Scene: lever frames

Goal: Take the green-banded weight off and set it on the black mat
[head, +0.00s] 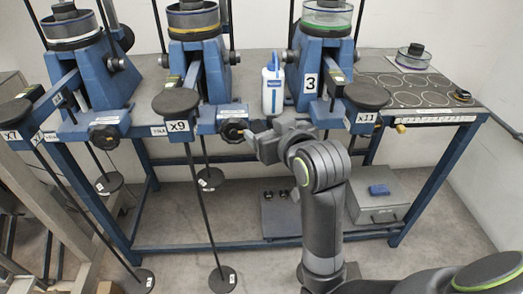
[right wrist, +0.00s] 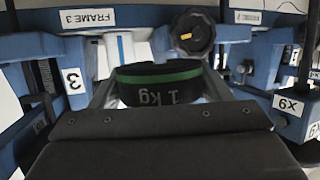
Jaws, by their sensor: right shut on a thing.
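The green-banded weight (right wrist: 158,86) shows in the right wrist view as a black disc with a green stripe and an upside-down "1 kg" mark. It sits between the fingers of my right gripper (head: 256,138), which is shut on it. In the head view the gripper is in front of the bench, between the frame 2 handwheel and frame 3; I cannot make out the weight there. The black mat (head: 403,109) appears to be the dark area with pale circles on the bench's right end. My left gripper is not in view.
Frame 3 (head: 308,70) stands behind my right gripper, with a white-blue bottle (head: 273,88) beside it. Round-topped hangers marked x9 (head: 175,100) and x11 (head: 367,95) stick out in front. A handwheel (head: 232,129) is close to the gripper's left.

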